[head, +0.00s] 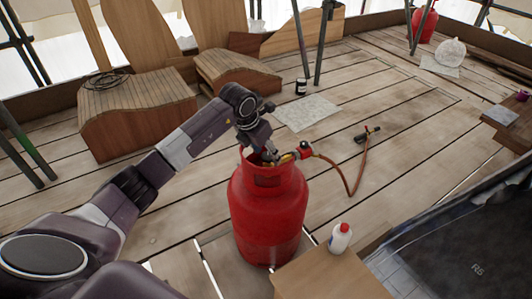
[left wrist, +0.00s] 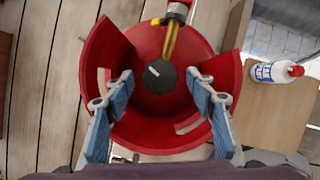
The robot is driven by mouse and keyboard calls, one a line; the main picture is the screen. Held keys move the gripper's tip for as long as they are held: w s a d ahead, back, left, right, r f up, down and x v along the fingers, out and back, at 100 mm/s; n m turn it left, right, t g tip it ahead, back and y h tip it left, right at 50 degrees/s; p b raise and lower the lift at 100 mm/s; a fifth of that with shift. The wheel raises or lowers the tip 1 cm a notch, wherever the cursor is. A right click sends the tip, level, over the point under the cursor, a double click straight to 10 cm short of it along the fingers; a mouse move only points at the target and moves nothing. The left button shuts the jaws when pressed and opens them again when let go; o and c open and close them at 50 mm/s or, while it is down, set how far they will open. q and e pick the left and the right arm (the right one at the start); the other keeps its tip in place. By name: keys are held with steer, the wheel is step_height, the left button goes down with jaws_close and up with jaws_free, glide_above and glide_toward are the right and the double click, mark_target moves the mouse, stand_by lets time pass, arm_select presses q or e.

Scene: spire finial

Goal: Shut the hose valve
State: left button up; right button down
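A red gas cylinder (head: 268,205) stands upright on the plank floor. In the left wrist view its red collar (left wrist: 105,60) surrounds a black valve knob (left wrist: 160,76) with a white mark. A brass fitting (left wrist: 171,42) leads from the knob to a red regulator (head: 304,150) and an orange hose (head: 357,178). My left gripper (head: 268,152) is over the cylinder's top. In the left wrist view its blue-grey fingers (left wrist: 163,90) are open, one on each side of the knob, with gaps between; whether they reach its height I cannot tell. My right gripper is not in view.
A white bottle with a red cap (head: 340,238) stands on a wooden box (head: 325,275) close to the cylinder. A torch-like tool (head: 367,134) lies on the floor at the hose's end. Curved wooden pieces (head: 140,115) stand behind left.

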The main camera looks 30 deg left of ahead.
arm_select(q)
steer(key=c, duration=1.1)
steer(key=shift+a+m+h, duration=0.2)
steer(key=shift+m+h, duration=0.2)
steer(key=shift+m, duration=0.6)
steer(key=shift+w+m+h, duration=0.15)
steer(key=shift+m+h, duration=0.15)
steer(key=shift+m, duration=0.6)
steer(key=m+g+b, duration=0.1)
steer(key=m, duration=0.1)
steer(key=m+h+b, duration=0.1)
steer(key=m, duration=0.2)
steer(key=shift+w+a+g+h, duration=0.15)
steer(key=shift+g+h, duration=0.15)
steer(key=shift+g, duration=0.1)
steer(key=m+g+b, duration=0.1)
steer(key=m, duration=0.2)
steer(key=shift+w+b, duration=0.1)
steer(key=shift+b, duration=0.25)
steer(key=shift+m, duration=0.4)
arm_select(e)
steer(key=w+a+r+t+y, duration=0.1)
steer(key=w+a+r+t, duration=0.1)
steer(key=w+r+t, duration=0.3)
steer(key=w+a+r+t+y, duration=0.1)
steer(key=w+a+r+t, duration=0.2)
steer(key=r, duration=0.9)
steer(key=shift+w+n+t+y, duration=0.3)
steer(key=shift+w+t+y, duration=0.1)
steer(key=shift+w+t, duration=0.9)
